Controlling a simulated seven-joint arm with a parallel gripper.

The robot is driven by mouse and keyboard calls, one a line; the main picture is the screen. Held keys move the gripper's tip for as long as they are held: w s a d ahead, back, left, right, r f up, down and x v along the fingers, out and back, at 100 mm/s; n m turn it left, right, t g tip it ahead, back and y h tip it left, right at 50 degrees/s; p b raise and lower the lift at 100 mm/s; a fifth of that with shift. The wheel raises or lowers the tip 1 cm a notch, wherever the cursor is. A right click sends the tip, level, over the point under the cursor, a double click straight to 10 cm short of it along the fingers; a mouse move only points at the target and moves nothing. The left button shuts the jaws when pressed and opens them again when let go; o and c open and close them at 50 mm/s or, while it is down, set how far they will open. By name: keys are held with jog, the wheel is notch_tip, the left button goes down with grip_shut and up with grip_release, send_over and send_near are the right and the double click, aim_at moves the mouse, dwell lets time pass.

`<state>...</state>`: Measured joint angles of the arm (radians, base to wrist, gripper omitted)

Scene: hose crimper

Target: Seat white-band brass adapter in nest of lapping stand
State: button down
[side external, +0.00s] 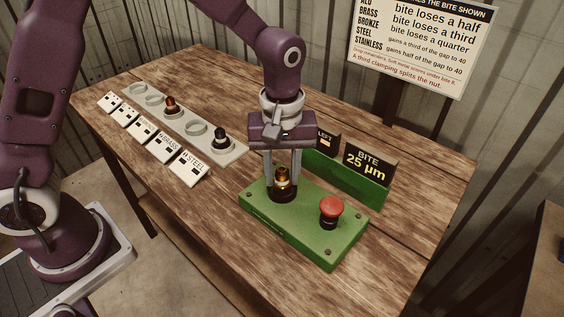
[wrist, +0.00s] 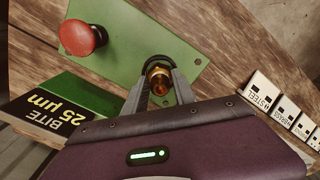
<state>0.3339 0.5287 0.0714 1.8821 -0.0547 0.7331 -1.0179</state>
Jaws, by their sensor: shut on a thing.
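The brass adapter (side external: 282,180) is upright at the dark round nest (side external: 284,194) of the green lapping stand (side external: 298,236). A white band on it is too small to make out. My gripper (side external: 282,180) points down with its two fingers on either side of the adapter, shut on it. In the wrist view the adapter (wrist: 158,80) sits between the fingertips, with the dark nest ring (wrist: 158,60) around its far side. I cannot tell whether the adapter rests fully at the bottom of the nest.
A red button (side external: 331,207) stands on the same green stand. Behind it is a green display reading BITE 25 µm (side external: 367,167). To the left, a grey rack (side external: 238,147) holds a copper-coloured fitting (side external: 171,104) and a dark fitting (side external: 220,138), with label cards (side external: 181,168) alongside.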

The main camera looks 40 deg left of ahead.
jog(key=shift+f, duration=0.25)
jog(key=c, duration=0.9)
grip_release()
notch_tip(320, 180, up, 7)
jog(key=shift+r, duration=0.1)
